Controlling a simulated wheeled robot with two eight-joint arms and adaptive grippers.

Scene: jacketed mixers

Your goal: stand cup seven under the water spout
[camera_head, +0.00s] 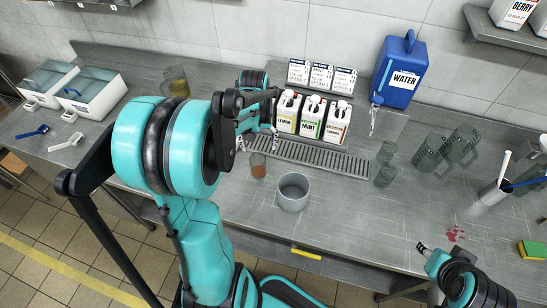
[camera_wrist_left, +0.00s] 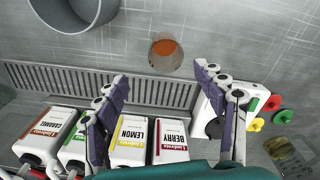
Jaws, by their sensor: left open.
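A clear cup with orange-brown contents (camera_head: 258,165) stands on the steel counter in front of the drip grate; it also shows in the left wrist view (camera_wrist_left: 166,52). Two empty clear cups (camera_head: 386,152) (camera_head: 384,176) stand further right. I cannot read a number on any cup. The blue water container (camera_head: 402,72) stands at the back, its spout (camera_head: 376,100) facing the counter. My left gripper (camera_head: 258,140) is open and empty over the grate, its fingertips pointing toward the filled cup without touching it. My right gripper (camera_head: 424,247) is at the lower right, its jaws unclear.
Syrup cartons (camera_head: 311,115) stand behind the grate (camera_head: 310,155). A metal pot (camera_head: 293,192) is right of the filled cup. Clear jugs (camera_head: 430,153) stand to the right. The counter's front middle is clear.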

